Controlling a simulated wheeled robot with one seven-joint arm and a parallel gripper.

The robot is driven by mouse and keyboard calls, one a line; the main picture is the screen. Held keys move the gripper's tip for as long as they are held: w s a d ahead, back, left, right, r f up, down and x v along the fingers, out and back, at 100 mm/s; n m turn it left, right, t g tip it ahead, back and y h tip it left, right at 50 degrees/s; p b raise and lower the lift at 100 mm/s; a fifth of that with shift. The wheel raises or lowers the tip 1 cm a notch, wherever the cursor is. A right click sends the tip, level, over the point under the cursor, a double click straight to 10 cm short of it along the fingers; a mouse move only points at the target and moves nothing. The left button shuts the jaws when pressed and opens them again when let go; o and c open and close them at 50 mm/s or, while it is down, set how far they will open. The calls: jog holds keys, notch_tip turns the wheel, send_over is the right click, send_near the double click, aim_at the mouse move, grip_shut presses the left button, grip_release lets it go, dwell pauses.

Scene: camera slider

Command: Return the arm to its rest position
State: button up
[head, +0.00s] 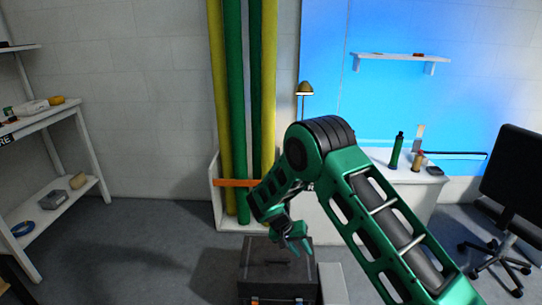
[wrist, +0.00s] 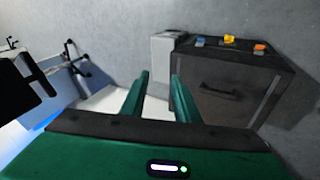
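My green arm reaches from the lower right of the head view up to a black elbow joint and down to the middle. My gripper (head: 297,247) hangs there above a dark grey chest (head: 262,278), pointing down, with its fingers apart. In the wrist view my gripper (wrist: 160,82) shows two green fingers with a clear gap and nothing between them. The same chest (wrist: 215,87) is just right of the fingers in that view, with a handle on its lid and orange and yellow latches. I cannot tell the height between fingers and lid.
A pale grey box (head: 333,285) stands beside the chest. An office chair (head: 515,185) is at right, shelving (head: 60,200) at left.

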jog(key=s+d+r+m+g, duration=0.1)
jog(key=s+d+r, duration=0.1)
jog(key=d+r, duration=0.55)
jog(key=s+d+r, duration=0.2)
jog(key=d+r, duration=0.4)
jog(key=r, duration=0.2)
jog(key=s+d+r+m+y, duration=0.2)
jog(key=s+d+r, duration=0.8)
jog(key=d+r, duration=0.15)
jog(key=s+d+r+g+y, duration=0.1)
jog(key=s+d+r, duration=0.2)
jog(key=s, duration=0.4)
jog(key=s+d+r+y, duration=0.1)
jog(key=s+d+r, duration=0.2)
jog(key=s, duration=0.5)
jog(key=s+a+m+y, duration=0.1)
jog(key=s, duration=1.3)
jog(key=shift+a+t+y, duration=0.25)
jog(key=shift+t+y, duration=0.05)
